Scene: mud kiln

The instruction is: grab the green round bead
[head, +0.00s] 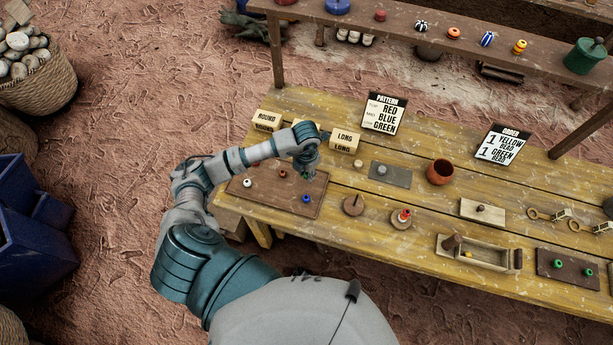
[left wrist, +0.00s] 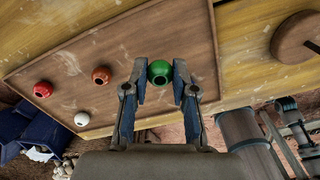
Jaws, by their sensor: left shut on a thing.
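The green round bead (left wrist: 158,72) sits between the two fingertips of my left gripper (left wrist: 160,80) in the left wrist view, with its hole showing. The gripper is shut on it, over the brown wooden board. In the head view my left gripper (head: 308,170) points down at the back right part of this board (head: 277,200), and its fingers mostly hide the bead. I cannot tell whether the bead still touches the board. My right gripper is not in view.
On the board lie a white bead (left wrist: 82,118), a red bead (left wrist: 43,89), an orange-brown bead (left wrist: 102,75) and a blue bead (head: 306,198). ROUND (head: 267,121) and LONG (head: 344,139) blocks stand behind. A spindle disc (head: 353,207) is to the right.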

